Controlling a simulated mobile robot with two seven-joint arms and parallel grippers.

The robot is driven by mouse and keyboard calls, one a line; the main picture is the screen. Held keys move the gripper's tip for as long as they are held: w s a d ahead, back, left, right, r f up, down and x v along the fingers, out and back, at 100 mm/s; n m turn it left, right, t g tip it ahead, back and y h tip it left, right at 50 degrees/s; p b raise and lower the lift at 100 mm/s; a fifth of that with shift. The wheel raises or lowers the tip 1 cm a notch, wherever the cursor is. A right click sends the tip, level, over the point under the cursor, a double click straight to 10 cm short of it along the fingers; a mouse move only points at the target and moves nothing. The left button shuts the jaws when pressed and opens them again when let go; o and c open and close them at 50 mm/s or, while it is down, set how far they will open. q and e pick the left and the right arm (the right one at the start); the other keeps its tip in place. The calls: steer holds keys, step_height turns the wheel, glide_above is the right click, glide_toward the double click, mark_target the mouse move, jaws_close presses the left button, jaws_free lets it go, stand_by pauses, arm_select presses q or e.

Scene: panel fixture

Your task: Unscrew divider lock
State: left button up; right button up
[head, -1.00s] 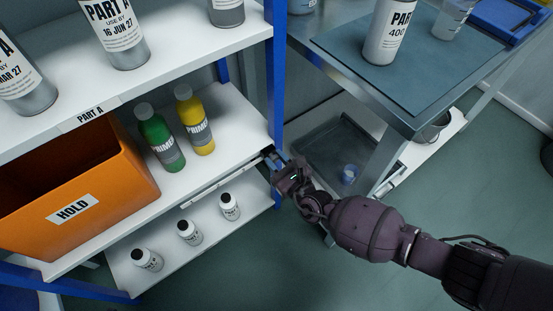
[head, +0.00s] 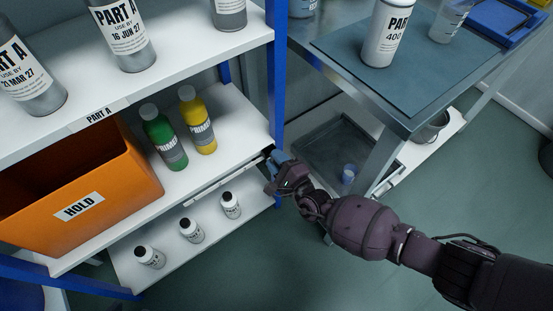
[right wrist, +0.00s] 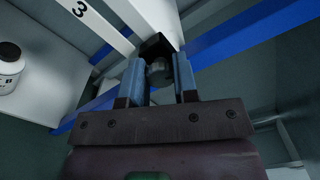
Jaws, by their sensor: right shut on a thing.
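The divider lock, a dark round knob (right wrist: 159,72), shows in the right wrist view at the end of a pale bar (right wrist: 150,22). My right gripper (right wrist: 158,80) is shut on this knob, with one blue finger on each side. In the head view my right gripper (head: 277,160) is at the right end of the middle shelf's front edge, beside the blue post. The knob is hidden there by the gripper. The slim divider rail (head: 222,180) runs left from the gripper along that edge. My left gripper is not in view.
A blue post (head: 277,75) stands close behind the gripper. A green bottle (head: 163,140), a yellow bottle (head: 197,122) and an orange bin (head: 110,195) stand on the middle shelf. Small white bottles (head: 191,230) are below. A steel table (head: 400,122) is to the right.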

steer(key=n+p, duration=0.1)
steer(key=n, duration=0.6)
steer(key=n+p, duration=0.2)
steer(key=n, duration=0.6)
steer(key=n+p, duration=0.2)
steer(key=n, duration=0.5)
steer(key=shift+w+d, duration=0.25)
steer(key=shift+w, duration=0.1)
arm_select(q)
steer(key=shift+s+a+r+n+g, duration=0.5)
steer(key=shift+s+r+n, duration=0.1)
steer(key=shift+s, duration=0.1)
arm_select(e)
steer(key=shift+n, duration=0.5)
arm_select(q)
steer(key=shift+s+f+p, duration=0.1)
steer(key=shift+p, duration=0.25)
arm_select(e)
steer(key=shift+n, duration=0.3)
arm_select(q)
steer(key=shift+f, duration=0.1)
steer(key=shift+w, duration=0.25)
arm_select(e)
steer(key=shift+s, duration=0.1)
